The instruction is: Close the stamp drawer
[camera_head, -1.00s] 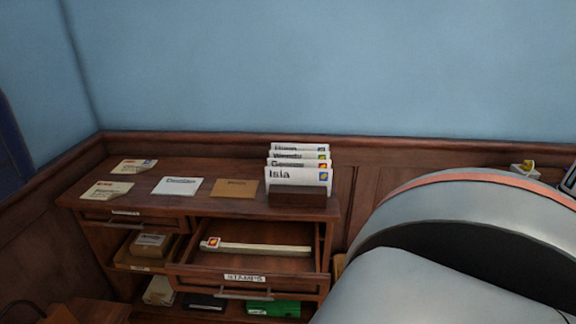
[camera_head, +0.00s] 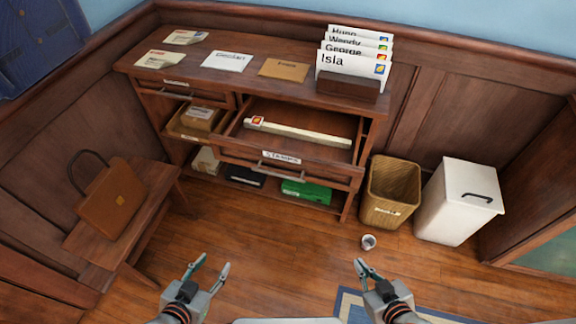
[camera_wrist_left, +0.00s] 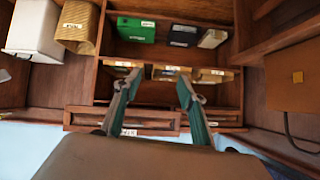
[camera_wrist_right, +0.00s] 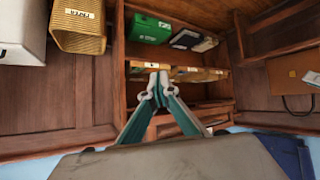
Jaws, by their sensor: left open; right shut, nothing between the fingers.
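The stamp drawer (camera_head: 325,172), labelled "STAMPS", is pulled out of the wooden desk in the head view. A long pale strip with a stamp at one end (camera_head: 298,131) lies inside it. A metal handle (camera_head: 282,173) runs along its front. My left gripper (camera_head: 212,263) is open and empty, in front of and below the desk. My right gripper (camera_head: 361,262) is shut and empty, in front of the desk to the right. Both are apart from the drawer. The left fingers (camera_wrist_left: 158,82) and the right fingers (camera_wrist_right: 155,84) also show in the wrist views.
Envelopes and a letter rack (camera_head: 347,88) stand on the desk (camera_head: 200,82). A bench (camera_head: 150,205) with a brown bag (camera_head: 110,200) is at left. Floor before the desk is mostly clear.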

